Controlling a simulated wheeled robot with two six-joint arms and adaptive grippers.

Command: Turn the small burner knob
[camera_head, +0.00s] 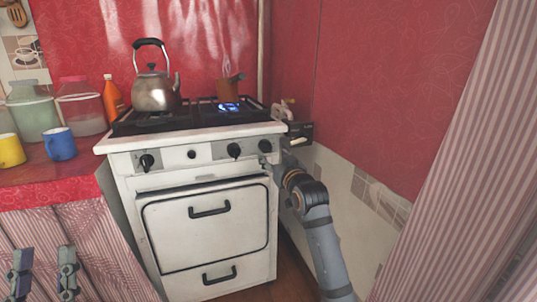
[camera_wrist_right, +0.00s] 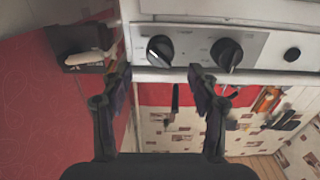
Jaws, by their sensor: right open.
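The white stove (camera_head: 118,160) has dark knobs on its front panel: a left knob (camera_head: 147,162), a middle-right knob (camera_head: 234,150) and a rightmost knob (camera_head: 265,146). Which one is the small burner knob is not marked legibly. In the wrist view the rightmost knob (camera_wrist_right: 160,50) lies between and just beyond the fingertips of my right gripper (camera_wrist_right: 158,76), which is open and empty. The neighbouring knob (camera_wrist_right: 226,53) is beside one finger. In the head view my right gripper (camera_head: 277,170) is at the stove's right front corner. My left gripper (camera_head: 43,270) is open and empty, low at left.
A kettle (camera_head: 155,92) and a small copper pot (camera_head: 228,91) stand on the hob, with a blue flame (camera_head: 229,107) beside the pot. Mugs (camera_head: 60,144) and jars (camera_head: 33,113) stand on the left counter. A dark wall box (camera_wrist_right: 80,58) is close to the right of the stove.

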